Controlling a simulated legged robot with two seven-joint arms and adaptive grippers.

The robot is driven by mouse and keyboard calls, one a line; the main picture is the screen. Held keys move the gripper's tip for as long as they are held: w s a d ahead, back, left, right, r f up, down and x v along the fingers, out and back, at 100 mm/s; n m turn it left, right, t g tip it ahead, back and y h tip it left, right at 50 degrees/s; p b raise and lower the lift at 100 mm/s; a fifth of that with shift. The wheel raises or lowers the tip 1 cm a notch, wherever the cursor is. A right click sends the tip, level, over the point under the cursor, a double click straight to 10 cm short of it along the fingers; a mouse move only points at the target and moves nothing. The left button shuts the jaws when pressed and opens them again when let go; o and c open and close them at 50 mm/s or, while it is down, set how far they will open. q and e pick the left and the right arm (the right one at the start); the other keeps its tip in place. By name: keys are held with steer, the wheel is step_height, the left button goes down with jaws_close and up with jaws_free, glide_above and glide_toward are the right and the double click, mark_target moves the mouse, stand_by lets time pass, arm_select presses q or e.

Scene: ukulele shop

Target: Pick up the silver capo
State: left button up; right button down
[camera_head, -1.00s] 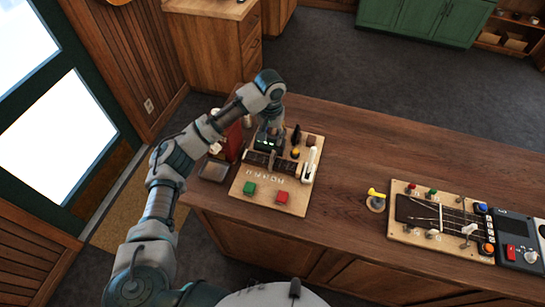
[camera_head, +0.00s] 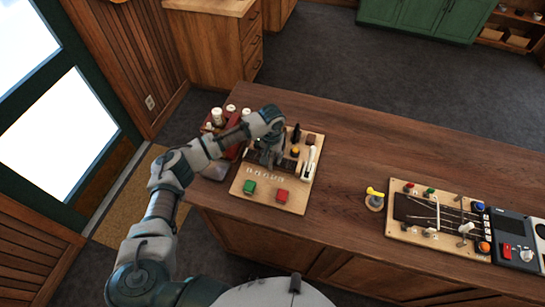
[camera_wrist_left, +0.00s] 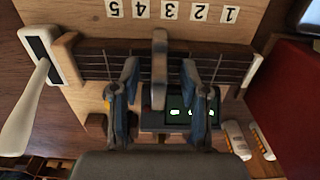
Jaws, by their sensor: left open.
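The silver capo (camera_wrist_left: 160,68) stands across a dark fretboard strip (camera_wrist_left: 93,66) in the left wrist view. My left gripper (camera_wrist_left: 159,78) is open, with one finger on each side of the capo and visible gaps between. My right gripper is out of view.
A red case (camera_head: 233,135) with bottles stands left. A yellow-topped item (camera_head: 375,195) and a second board (camera_head: 403,238) are right. The counter between is clear.

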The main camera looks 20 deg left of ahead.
arm_select(q)
jaws_close()
steer(key=shift+r, duration=0.2)
